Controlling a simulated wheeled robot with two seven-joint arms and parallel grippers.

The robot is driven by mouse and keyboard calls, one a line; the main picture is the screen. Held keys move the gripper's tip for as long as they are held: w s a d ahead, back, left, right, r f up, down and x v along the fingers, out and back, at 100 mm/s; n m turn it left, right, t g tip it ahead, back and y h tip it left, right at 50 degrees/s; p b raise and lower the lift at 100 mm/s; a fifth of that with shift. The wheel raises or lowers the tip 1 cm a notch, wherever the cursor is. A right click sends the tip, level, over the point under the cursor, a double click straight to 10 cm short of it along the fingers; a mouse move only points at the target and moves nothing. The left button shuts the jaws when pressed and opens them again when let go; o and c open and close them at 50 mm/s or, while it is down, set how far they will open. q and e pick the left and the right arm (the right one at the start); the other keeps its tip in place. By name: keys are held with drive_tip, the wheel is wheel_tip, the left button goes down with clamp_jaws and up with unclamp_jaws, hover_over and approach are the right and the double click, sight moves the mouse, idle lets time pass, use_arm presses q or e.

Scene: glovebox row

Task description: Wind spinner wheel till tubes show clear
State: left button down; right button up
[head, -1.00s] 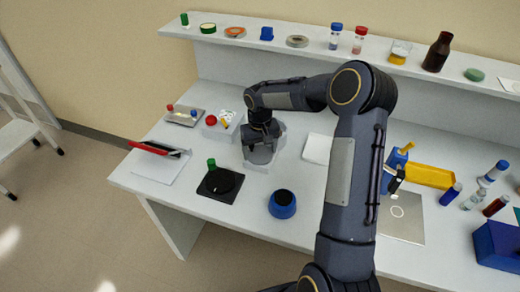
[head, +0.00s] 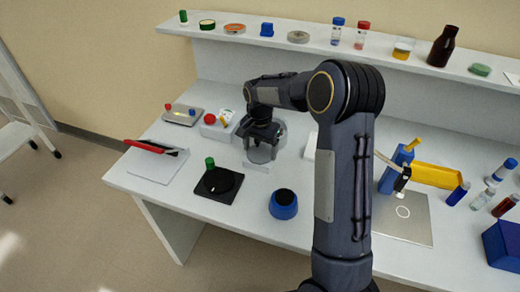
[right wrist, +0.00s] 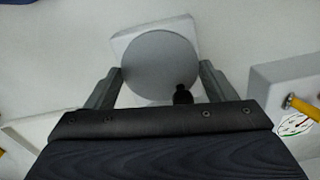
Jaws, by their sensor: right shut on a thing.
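In the right wrist view the wheel (right wrist: 158,62) lies between my fingers, with a short black knob (right wrist: 182,95) near the right finger. No tubes can be made out at the wheel. My left gripper is out of view.
Left of the wheel stand a white box with a red knob (head: 210,118) and a small plate device (head: 182,117). In front are a black pad with a green knob (head: 217,184) and a blue round pot (head: 284,204).

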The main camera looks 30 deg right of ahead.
sight(260, 153)
drive_tip(key=m, duration=0.3)
drive_tip(key=shift+r+m, duration=0.1)
drive_tip(key=shift+m, duration=1.8)
drive_tip(key=shift+d, duration=0.1)
drive_tip(key=o, duration=1)
wheel_tip(260, 153, up, 8)
drive_tip(key=shift+f, duration=0.25)
drive_tip(key=shift+r, duration=0.1)
